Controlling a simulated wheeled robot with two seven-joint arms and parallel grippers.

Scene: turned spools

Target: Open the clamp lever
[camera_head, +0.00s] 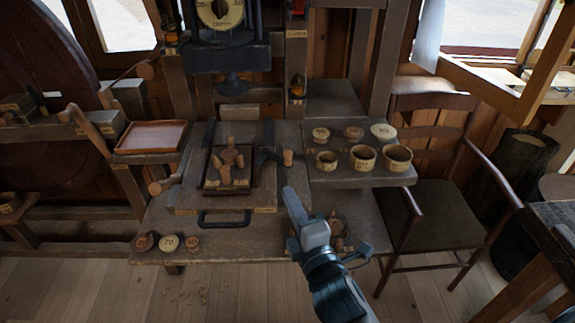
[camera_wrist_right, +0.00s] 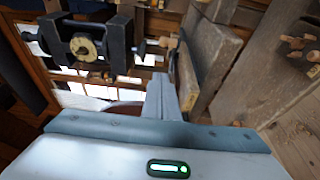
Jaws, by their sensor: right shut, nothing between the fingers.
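The clamp lever (camera_head: 272,156) appears to be the dark bar with a wooden knob (camera_head: 288,158) at the right edge of the press bed in the head view. Its knob points right, toward the shelf of cups. My right gripper (camera_head: 290,192) is shut and empty, a little below the knob in the picture and apart from it. In the right wrist view the closed fingers (camera_wrist_right: 162,97) point up past the bench edge. I cannot tell the lever for certain in that view. My left gripper is not in view.
A dark tray (camera_head: 205,184) with turned wooden pieces sits on the bed, left of the lever. A black handle (camera_head: 224,222) is at the bed's front. Cups (camera_head: 363,157) stand on the right shelf. The press dial (camera_head: 220,13) is above; a chair (camera_head: 440,190) is at right.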

